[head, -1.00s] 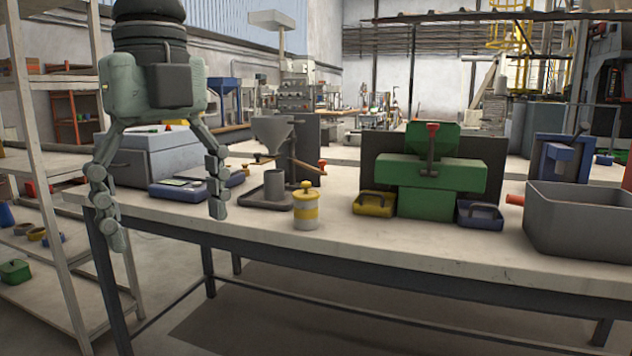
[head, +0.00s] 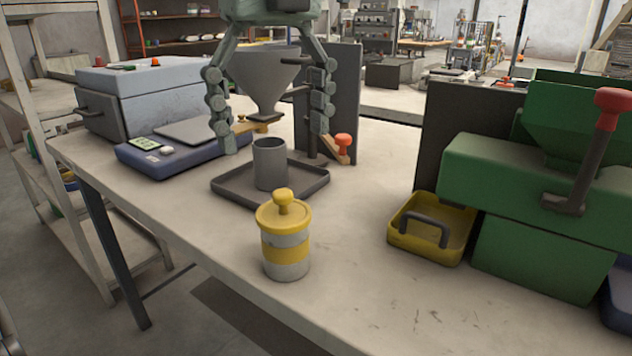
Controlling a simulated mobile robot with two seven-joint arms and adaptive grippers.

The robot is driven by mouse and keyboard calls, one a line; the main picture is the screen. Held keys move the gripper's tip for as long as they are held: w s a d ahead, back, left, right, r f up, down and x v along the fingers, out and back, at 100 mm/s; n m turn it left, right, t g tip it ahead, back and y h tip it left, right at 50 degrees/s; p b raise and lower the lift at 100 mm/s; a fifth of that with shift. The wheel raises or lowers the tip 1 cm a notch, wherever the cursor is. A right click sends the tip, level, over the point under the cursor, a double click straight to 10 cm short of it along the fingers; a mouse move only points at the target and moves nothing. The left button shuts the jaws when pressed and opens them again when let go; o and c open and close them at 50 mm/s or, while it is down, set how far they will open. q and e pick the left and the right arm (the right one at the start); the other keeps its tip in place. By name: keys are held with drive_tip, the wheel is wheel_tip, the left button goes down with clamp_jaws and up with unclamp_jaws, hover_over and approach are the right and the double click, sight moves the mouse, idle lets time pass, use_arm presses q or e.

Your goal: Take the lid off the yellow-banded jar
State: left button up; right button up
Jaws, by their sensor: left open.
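The yellow-banded jar (head: 286,268) stands upright near the front edge of the workbench. It is grey with a yellow band round its middle. Its yellow lid (head: 284,215) with a round knob sits on top. My left gripper (head: 273,142) is open and empty, pointing down behind the jar in the picture, above the grey tray and cup. Its two fingers are spread wide, and it is apart from the jar and lid. My right gripper is not in view.
A grey cup (head: 270,163) stands in a dark tray (head: 228,190) behind the jar, near a funnel (head: 262,82). A blue scale (head: 150,163) lies left. A yellow bin (head: 402,236) and green machine (head: 540,245) stand right. The bench around the jar is clear.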

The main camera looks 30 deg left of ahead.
sight(283, 191)
use_arm(q)
drive_tip(key=shift+f, duration=0.35)
drive_tip(key=f, duration=0.6)
drive_tip(key=shift+s+d+f, duration=0.15)
drive_tip(key=shift+s+d, duration=0.15)
drive_tip(key=shift+d, duration=0.05)
drive_tip(key=shift+f, duration=0.3)
drive_tip(key=shift+c, duration=0.2)
drive_tip(key=c, duration=1.8)
